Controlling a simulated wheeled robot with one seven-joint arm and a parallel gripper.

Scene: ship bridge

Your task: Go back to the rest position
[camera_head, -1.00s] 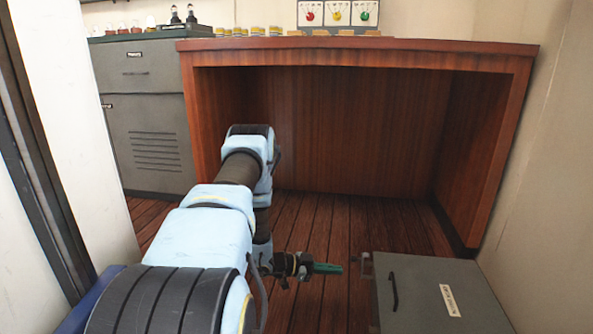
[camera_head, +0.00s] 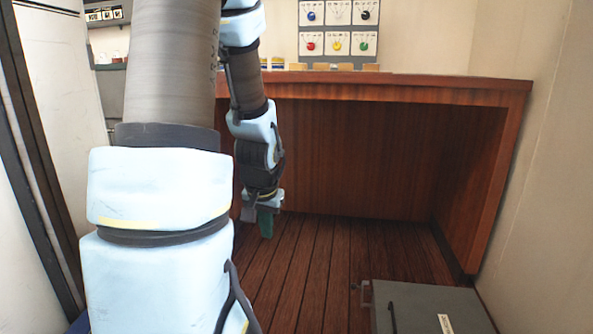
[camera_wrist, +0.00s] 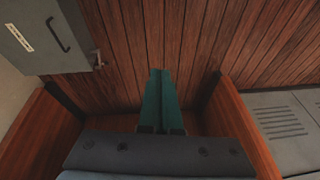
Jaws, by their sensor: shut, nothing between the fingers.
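My gripper (camera_head: 266,223) hangs pointing down in front of the wooden desk (camera_head: 400,84) in the head view, with its green fingers above the plank floor. In the wrist view my gripper (camera_wrist: 160,73) shows its two green fingers together, with nothing between them. My arm is raised and bent on the left of the head view, and it hides part of the desk and the cabinet beside it.
A grey box (camera_head: 430,306) with a handle and a label stands on the floor at lower right, also seen in the wrist view (camera_wrist: 42,38). A panel of coloured dials (camera_head: 338,28) is on the back wall. The floor (camera_head: 330,270) between my arm and the box is clear.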

